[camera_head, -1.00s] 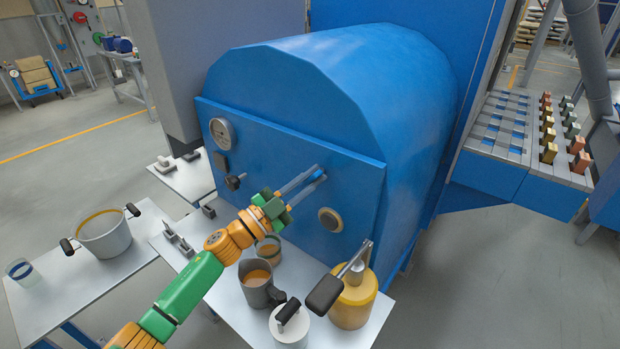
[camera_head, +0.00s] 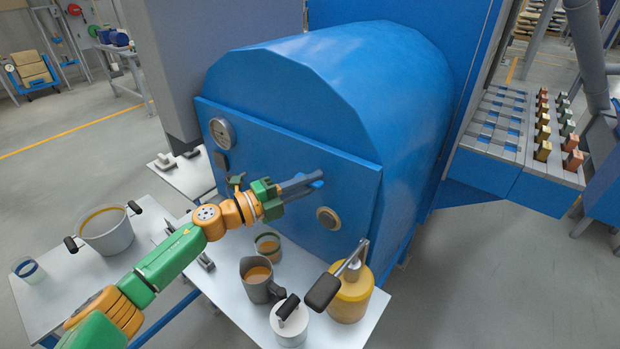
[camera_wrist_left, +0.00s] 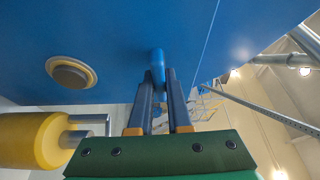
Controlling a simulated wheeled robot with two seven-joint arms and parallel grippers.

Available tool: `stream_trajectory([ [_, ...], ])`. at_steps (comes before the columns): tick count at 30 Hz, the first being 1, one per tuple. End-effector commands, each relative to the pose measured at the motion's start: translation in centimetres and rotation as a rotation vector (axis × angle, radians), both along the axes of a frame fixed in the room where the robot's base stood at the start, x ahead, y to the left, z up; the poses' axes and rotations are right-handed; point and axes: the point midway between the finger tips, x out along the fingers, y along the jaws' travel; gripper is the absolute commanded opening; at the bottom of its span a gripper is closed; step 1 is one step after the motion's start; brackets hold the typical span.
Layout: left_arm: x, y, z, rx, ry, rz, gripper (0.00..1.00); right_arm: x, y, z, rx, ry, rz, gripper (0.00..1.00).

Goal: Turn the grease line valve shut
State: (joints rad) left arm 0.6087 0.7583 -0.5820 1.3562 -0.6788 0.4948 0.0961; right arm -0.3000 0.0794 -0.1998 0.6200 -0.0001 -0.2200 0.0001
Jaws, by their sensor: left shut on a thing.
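The blue machine (camera_head: 330,95) has a flat front panel (camera_head: 280,145). My left gripper (camera_head: 314,180) is at the right part of this panel, its grey fingers shut on a small blue handle (camera_head: 318,184), which I take to be the grease line valve. In the left wrist view the handle (camera_wrist_left: 157,60) is a short blue cylinder standing out from the blue panel, between the fingertips of my left gripper (camera_wrist_left: 158,76). The fingers hide part of it, so its exact angle is hard to tell. My right gripper is not in view.
A round gauge (camera_head: 222,131) and a round brass-rimmed fitting (camera_head: 328,218) are on the panel. Below stand a grey jug (camera_head: 257,281), a small cup (camera_head: 267,246), a white lidded pot (camera_head: 289,325) and a yellow canister (camera_head: 351,299). A pot (camera_head: 107,234) is at left.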

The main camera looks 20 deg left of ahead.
Motion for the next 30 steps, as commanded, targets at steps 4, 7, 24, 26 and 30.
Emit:
stream_trajectory([
  [4,0.08,0.09,0.34,0.044,-0.022,0.004,0.0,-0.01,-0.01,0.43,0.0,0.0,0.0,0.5],
  [7,0.09,0.08,0.3,0.063,-0.029,0.004,0.0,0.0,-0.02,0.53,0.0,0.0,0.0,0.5],
  [24,0.1,0.09,0.24,0.082,-0.037,0.004,0.24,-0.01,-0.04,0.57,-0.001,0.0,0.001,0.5],
  [26,0.09,0.08,0.22,0.082,-0.037,0.004,0.41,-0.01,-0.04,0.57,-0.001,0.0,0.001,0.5],
  [30,0.07,0.05,0.13,0.082,-0.034,0.003,0.46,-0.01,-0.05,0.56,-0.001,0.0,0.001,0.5],
])
